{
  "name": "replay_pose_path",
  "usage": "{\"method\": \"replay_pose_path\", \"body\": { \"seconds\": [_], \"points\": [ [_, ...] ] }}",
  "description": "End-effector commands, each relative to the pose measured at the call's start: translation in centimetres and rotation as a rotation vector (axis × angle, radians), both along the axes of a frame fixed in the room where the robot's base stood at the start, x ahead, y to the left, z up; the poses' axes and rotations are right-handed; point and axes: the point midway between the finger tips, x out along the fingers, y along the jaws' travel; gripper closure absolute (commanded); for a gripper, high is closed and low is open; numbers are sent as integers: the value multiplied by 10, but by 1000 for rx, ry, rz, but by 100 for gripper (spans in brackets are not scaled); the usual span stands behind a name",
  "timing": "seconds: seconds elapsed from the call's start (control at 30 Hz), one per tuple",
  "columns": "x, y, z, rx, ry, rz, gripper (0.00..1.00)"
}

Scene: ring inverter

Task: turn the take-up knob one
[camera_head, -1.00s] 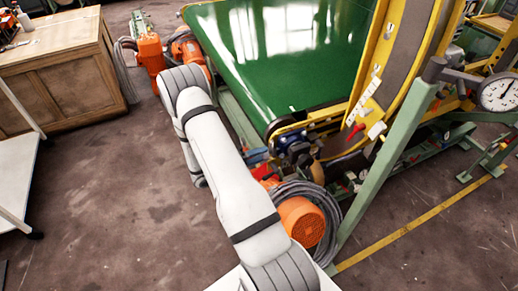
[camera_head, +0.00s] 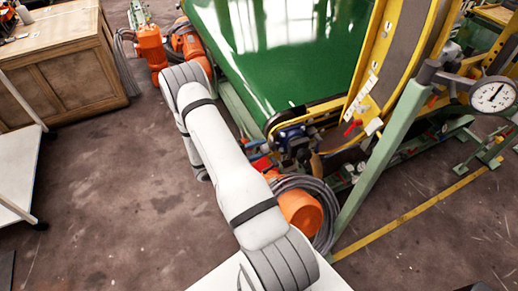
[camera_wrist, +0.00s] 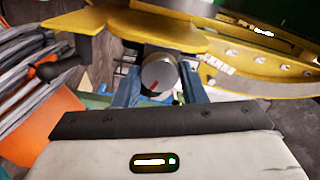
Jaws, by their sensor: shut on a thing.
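The take-up knob (camera_wrist: 158,72) is a round silver knob with a red mark low on its face, seen nearly face-on in the wrist view. My gripper (camera_wrist: 161,88) has its two blue fingers on the left and right of the knob, shut on it. In the head view my arm reaches to the near corner of the green belt machine. The knob cannot be made out there behind my arm and the clutter at that corner.
A yellow frame part (camera_wrist: 150,28) lies just above the knob. Below the green belt (camera_head: 290,50) are an orange motor (camera_head: 300,210) and coiled grey cable (camera_head: 328,200). A green post with a dial gauge (camera_head: 493,95) stands to the right.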

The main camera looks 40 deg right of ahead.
Motion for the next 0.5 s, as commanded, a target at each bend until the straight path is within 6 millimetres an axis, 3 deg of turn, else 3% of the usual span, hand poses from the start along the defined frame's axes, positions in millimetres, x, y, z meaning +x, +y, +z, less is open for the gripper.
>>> {"method": "replay_pose_path", "body": {
  "seconds": [0.27,0.3,0.5],
  "points": [
    [0,1,-2,3,0,3,85],
    [0,1,-2,3,0,3,60],
    [0,0,-1,2,0,2,43]
  ]
}}
